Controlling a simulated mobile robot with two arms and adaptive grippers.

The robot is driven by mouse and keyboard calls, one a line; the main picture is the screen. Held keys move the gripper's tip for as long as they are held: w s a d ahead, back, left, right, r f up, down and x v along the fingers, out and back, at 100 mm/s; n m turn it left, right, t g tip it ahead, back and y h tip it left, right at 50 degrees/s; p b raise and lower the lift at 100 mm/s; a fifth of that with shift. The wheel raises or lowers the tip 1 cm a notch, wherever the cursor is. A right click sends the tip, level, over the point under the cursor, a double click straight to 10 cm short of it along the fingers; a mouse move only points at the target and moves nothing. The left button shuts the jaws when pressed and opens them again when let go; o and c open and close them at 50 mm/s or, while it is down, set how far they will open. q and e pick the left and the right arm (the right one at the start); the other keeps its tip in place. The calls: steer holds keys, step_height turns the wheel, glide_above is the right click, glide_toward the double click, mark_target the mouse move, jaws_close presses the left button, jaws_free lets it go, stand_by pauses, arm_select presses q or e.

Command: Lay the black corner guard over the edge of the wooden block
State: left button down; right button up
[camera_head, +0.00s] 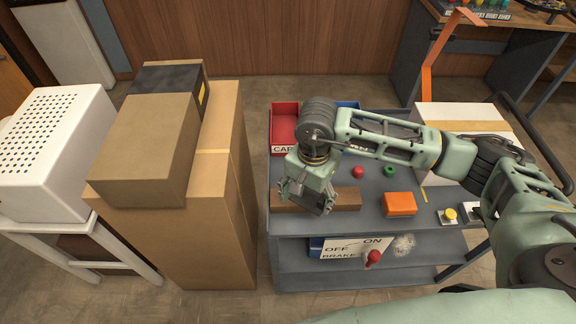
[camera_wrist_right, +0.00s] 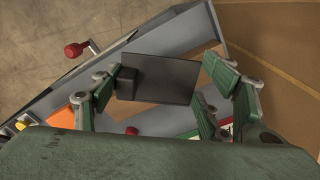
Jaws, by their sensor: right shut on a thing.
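The black corner guard (camera_wrist_right: 160,78) shows in the right wrist view as a dark flat plate with a small raised dark part at its left end. My right gripper (camera_wrist_right: 155,88) is shut on it, with green fingers at its two sides. In the head view my right gripper (camera_head: 306,196) points down over the left part of the wooden block (camera_head: 345,199), which lies along the front edge of the grey cart top. In the wrist view the guard covers much of the block (camera_wrist_right: 150,113). I cannot tell whether guard and block touch. My left gripper is not in view.
A brake panel with a red-knobbed lever (camera_head: 373,258) is below. Tall cardboard boxes (camera_head: 190,240) stand close at left.

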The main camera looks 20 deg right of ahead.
steer(key=m, duration=0.2)
steer(key=w+m, duration=0.1)
steer(key=m, duration=0.4)
steer(key=shift+w+a+r+p, duration=0.15)
steer(key=shift+w+r+p, duration=0.1)
steer(key=shift+r+p, duration=0.15)
steer(key=shift+w+m, duration=0.25)
steer(key=shift+m, duration=0.95)
steer(key=shift+w+a+r+m+p, duration=0.1)
steer(key=shift+w+a+m+p, duration=0.05)
steer(key=shift+m, duration=0.4)
steer(key=shift+w+a+r+m+p, duration=0.1)
steer(key=shift+w+m+p, duration=0.05)
steer(key=shift+m, duration=0.4)
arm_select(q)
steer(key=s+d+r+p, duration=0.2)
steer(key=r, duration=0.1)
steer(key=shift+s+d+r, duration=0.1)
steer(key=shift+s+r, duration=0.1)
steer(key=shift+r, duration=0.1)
arm_select(e)
steer(key=w+m, duration=0.1)
steer(key=m, duration=0.4)
steer(key=w+a+m, duration=0.1)
steer(key=m, duration=0.5)
steer(key=w+a+r+m, duration=0.1)
steer(key=w+m, duration=0.1)
steer(key=m, duration=0.4)
steer(key=shift+w, duration=0.1)
